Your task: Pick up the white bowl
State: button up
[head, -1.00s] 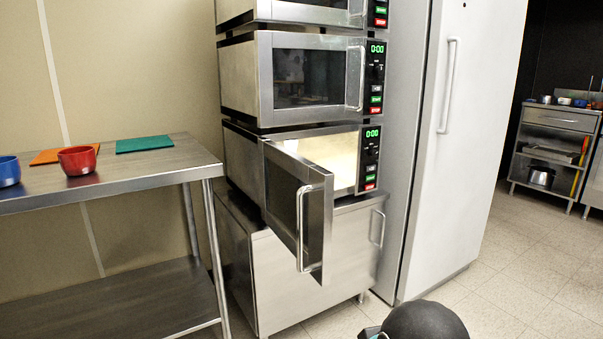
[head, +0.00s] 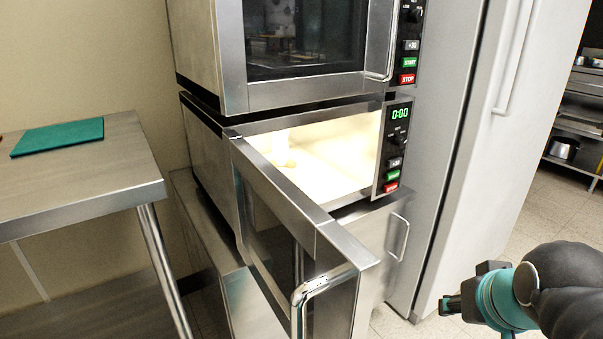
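I cannot make out a white bowl clearly in the head view. The lower microwave (head: 215,165) has its door (head: 300,235) swung open toward me, and its lit inside (head: 335,158) is very bright. A small pale yellowish shape (head: 286,163) shows in there at the left, partly behind the door's top edge; I cannot tell what it is. My gripper (head: 452,304) is at the lower right, outside the microwave and to the right of the open door. It is seen from the side, and its fingers are too unclear to tell open from shut.
The open door juts out in front of the microwave's left part. A steel table (head: 75,180) with a green mat (head: 60,136) stands at the left. Another microwave (head: 305,45) is stacked above. A tall white fridge (head: 475,150) stands to the right, with floor beyond it.

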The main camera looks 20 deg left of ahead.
jog(key=w+a+r+n+t+y+b, duration=0.2)
jog(key=w+a+r, duration=0.2)
jog(key=w+a, duration=0.75)
jog(key=n+t+y+b, duration=0.2)
jog(key=n+t+y, duration=0.1)
jog(key=y, duration=0.1)
send_near(294, 162)
jog(key=shift+w+a+g, duration=0.3)
jog(key=shift+w+a, duration=0.15)
jog(key=shift+w, duration=0.05)
jog(key=shift+d+x, duration=0.15)
jog(key=shift+x, duration=1.4)
jog(key=shift+d+x, duration=0.15)
jog(key=shift+x, duration=1.35)
jog(key=shift+w+f, duration=0.1)
jog(key=shift+f, duration=0.05)
grip_shut()
